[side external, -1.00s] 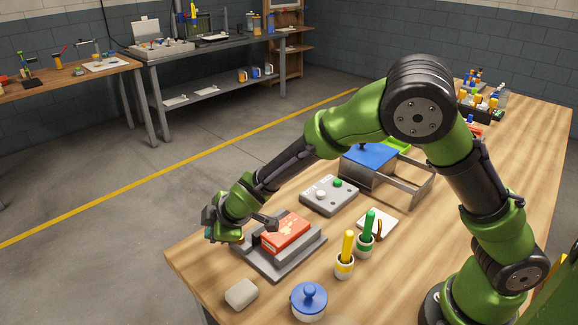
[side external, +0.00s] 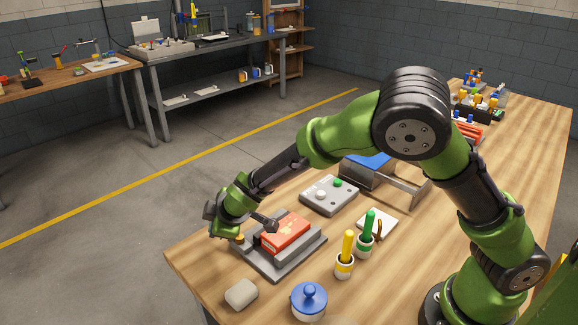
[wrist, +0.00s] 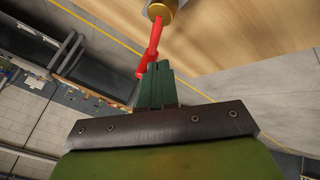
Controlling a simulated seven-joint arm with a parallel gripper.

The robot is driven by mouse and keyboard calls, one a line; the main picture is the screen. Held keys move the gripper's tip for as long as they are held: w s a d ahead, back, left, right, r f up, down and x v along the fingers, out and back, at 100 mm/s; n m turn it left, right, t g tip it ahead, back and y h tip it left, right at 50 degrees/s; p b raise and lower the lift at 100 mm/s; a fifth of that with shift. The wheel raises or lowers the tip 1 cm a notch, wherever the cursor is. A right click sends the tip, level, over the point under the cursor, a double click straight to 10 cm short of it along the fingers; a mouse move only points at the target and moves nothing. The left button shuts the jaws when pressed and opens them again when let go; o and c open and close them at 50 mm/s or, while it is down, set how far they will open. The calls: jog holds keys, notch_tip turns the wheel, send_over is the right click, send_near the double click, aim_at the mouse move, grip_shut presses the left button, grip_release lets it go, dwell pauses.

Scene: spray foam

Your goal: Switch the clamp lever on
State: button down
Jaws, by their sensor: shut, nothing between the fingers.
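The clamp's grey base (side external: 290,262) sits at the near left end of the wooden table, with a red box (side external: 286,233) on it. A dark clamp arm (side external: 262,221) reaches over the box's left side. The red clamp lever (wrist: 154,42) shows in the wrist view, running from a gold and silver pivot (wrist: 164,9) down towards my fingertips. My gripper (wrist: 157,70) is shut and empty, its green fingers right beside the lever's lower end; I cannot tell whether they touch. In the side view my gripper (side external: 222,228) is at the clamp's left end and hides the lever.
A grey box with green and white buttons (side external: 329,194) stands behind the clamp. Yellow (side external: 347,250) and green (side external: 369,230) handled tools, a blue-knobbed pot (side external: 309,299) and a pale block (side external: 241,294) stand nearby. The table's left edge is close to my gripper.

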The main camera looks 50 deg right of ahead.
jog(key=shift+s+d, duration=0.2)
jog(key=shift+s, duration=0.2)
jog(key=shift+s+a, duration=1.35)
jog(key=shift+s, duration=0.05)
jog(key=v, duration=1)
jog(key=shift+a, duration=0.3)
